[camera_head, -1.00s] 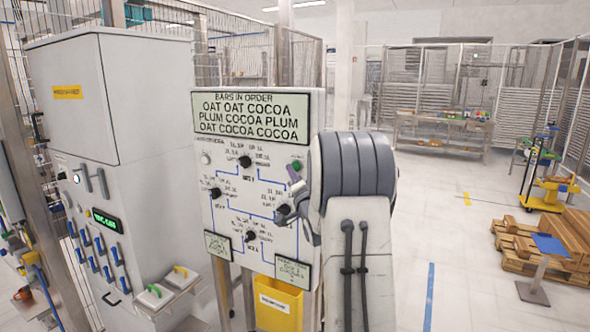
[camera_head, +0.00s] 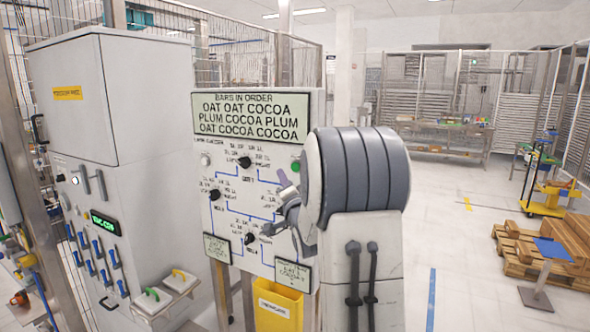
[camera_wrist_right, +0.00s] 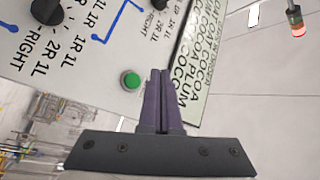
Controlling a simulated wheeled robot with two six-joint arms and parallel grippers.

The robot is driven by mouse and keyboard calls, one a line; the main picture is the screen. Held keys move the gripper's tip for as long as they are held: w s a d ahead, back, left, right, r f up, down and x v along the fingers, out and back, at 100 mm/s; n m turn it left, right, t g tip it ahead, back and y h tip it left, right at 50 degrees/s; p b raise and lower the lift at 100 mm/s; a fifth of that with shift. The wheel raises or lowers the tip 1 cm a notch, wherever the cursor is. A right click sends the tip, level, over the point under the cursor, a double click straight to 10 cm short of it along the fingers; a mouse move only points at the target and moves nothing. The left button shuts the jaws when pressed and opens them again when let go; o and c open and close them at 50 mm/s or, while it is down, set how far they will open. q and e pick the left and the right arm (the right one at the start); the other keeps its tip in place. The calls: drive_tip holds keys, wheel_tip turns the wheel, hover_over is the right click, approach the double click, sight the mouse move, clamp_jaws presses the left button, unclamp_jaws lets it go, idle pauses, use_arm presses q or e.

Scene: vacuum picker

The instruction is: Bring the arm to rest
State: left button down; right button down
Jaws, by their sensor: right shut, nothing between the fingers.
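My right arm stands in front of the right part of a white control panel (camera_head: 222,222) in the head view. My right gripper (camera_head: 283,178) shows there as a small purple fingertip and grey body, partly hidden by the arm. In the right wrist view the purple fingers (camera_wrist_right: 160,73) are shut together with nothing between them. They point over the panel, near a green button (camera_wrist_right: 131,81), with no clear contact visible. The button also shows in the head view (camera_head: 296,166). My left gripper is in neither view.
The panel carries black knobs (camera_head: 245,162) and a sign (camera_head: 252,115) headed "BARS IN ORDER". A yellow bin (camera_head: 278,305) hangs below. A grey cabinet (camera_head: 75,110) stands at left. Pallets (camera_head: 560,250) lie far right.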

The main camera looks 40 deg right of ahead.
idle(0.4)
drive_tip(key=w+a+f+n+g+y, duration=0.1)
drive_tip(key=a+f+n+g+y, duration=0.25)
drive_tip(key=a, duration=0.65)
drive_tip(key=w+a+f+n+g+y, duration=0.1)
drive_tip(key=a+f+n+y, duration=0.4)
drive_tip(key=a, duration=0.6)
drive_tip(key=s+a+f+n+g, duration=0.35)
drive_tip(key=s+a+f, duration=0.3)
drive_tip(key=a, duration=0.35)
drive_tip(key=s+a+f+n+g+y+b, duration=0.1)
drive_tip(key=s+a+f+n+g, duration=0.2)
drive_tip(key=s+a, duration=0.3)
drive_tip(key=s+a+f+n+g+y, duration=0.1)
drive_tip(key=s+a+f+n+g, duration=0.25)
drive_tip(key=s, duration=0.55)
drive_tip(key=s+a+f+n+g+h, duration=0.1)
drive_tip(key=s+n+g, duration=0.3)
drive_tip(key=s, duration=1)
drive_tip(key=shift+s+f+n, duration=0.25)
drive_tip(key=shift+n, duration=0.2)
drive_tip(key=shift+a+g+h, duration=0.1)
drive_tip(key=shift+g+h, duration=0.15)
